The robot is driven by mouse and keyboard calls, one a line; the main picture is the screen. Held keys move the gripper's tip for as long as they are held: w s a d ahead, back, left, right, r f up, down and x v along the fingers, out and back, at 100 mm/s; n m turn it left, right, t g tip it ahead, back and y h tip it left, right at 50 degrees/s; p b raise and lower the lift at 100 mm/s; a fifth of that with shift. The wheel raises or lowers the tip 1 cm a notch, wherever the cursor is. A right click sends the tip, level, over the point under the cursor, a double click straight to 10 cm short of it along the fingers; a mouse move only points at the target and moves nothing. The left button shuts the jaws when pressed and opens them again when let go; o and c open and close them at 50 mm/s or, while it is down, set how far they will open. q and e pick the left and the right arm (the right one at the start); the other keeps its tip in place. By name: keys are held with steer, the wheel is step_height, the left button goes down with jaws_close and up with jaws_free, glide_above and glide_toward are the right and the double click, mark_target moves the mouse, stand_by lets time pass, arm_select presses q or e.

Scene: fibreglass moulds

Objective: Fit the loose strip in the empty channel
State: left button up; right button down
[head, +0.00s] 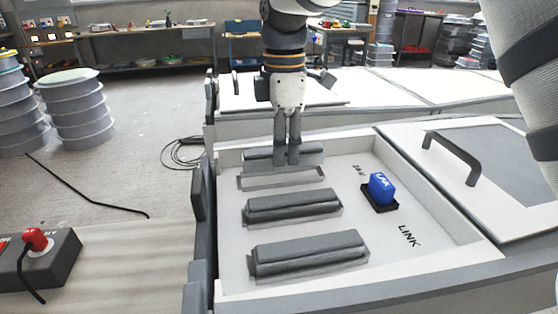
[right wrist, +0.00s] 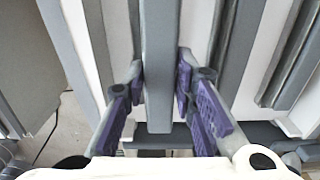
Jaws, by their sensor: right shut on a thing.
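My right gripper (head: 287,162) points down and is shut on the loose grey strip (head: 310,149) at the back of the white tray. In the right wrist view the strip (right wrist: 160,60) runs lengthwise between the purple-padded fingers of the gripper (right wrist: 162,85). The empty channel (head: 300,178) is a pale slot with a dark outline, just in front of the held strip in the head view. I cannot tell how high the strip is above the tray floor. Two other grey strips sit in front, a middle one (head: 292,205) and a near one (head: 308,250). My left gripper is not in view.
A blue block (head: 381,187) on a black base stands right of the strips. The tray's raised rim (head: 425,175) surrounds them. A panel with a black handle (head: 452,157) lies to the right. A control box with a red button (head: 36,240) is at left.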

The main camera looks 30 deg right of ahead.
steer(key=f, duration=0.3)
steer(key=shift+w+f, duration=0.35)
steer(key=shift+w, duration=0.05)
steer(key=c, duration=1.3)
jaws_free()
step_height(320, 180, up, 12)
steer(key=shift+r, duration=0.1)
